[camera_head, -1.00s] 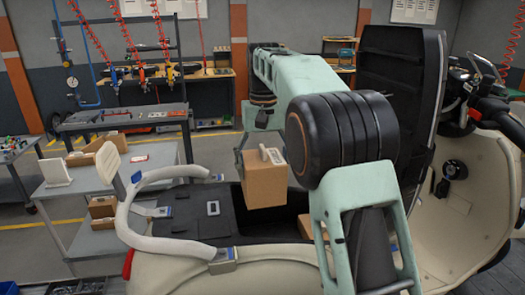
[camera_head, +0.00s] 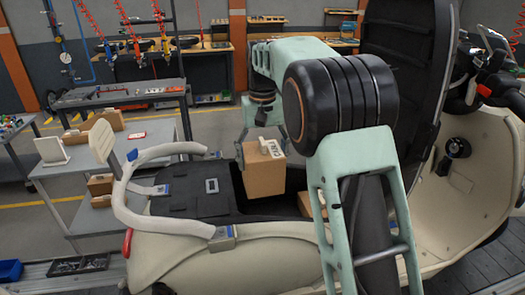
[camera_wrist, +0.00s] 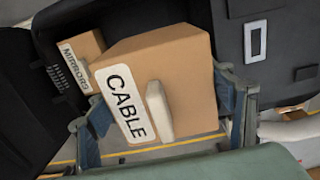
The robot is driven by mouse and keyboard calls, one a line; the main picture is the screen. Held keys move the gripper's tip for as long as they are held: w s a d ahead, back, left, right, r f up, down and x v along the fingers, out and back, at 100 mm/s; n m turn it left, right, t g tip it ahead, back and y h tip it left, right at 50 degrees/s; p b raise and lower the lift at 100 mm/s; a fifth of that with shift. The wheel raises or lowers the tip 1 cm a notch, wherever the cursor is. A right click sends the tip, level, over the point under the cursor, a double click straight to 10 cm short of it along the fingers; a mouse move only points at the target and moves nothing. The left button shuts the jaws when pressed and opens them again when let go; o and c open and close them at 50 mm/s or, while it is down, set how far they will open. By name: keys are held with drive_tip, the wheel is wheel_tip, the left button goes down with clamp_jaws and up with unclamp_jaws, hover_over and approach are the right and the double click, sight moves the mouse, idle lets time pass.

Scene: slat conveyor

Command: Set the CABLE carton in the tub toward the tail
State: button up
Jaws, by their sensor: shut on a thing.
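The CABLE carton (camera_head: 265,174) is a brown box with a white label and a pale raised handle on top. My gripper (camera_wrist: 165,115) is shut on this carton, with a finger on either side; the label reads in the wrist view (camera_wrist: 125,104). The carton is over the dark tub (camera_head: 240,203) in the scooter's open body, its lower edge at the tub opening; I cannot tell whether it touches anything. A second carton, labelled MIRRORS (camera_wrist: 82,50), sits toward the front; a box there (camera_head: 308,204) is partly hidden by my arm in the head view.
The raised black seat (camera_head: 405,75) stands to the right. A pale grab rail (camera_head: 160,222) curves around the tail at left, with a red tail light (camera_head: 127,240). A grey cart (camera_head: 75,185) with more cartons stands behind the tail.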

wheel_tip(320, 180, down, 6)
drive_tip(key=b, duration=0.4)
drive_tip(key=shift+f+b, duration=0.25)
drive_tip(key=shift+b, duration=0.1)
wheel_tip(320, 180, down, 10)
drive_tip(key=b, duration=0.5)
drive_tip(key=shift+s, duration=0.1)
idle(0.6)
drive_tip(key=shift+f, duration=0.15)
idle(0.3)
drive_tip(key=shift+f, duration=0.35)
drive_tip(key=o, duration=1.3)
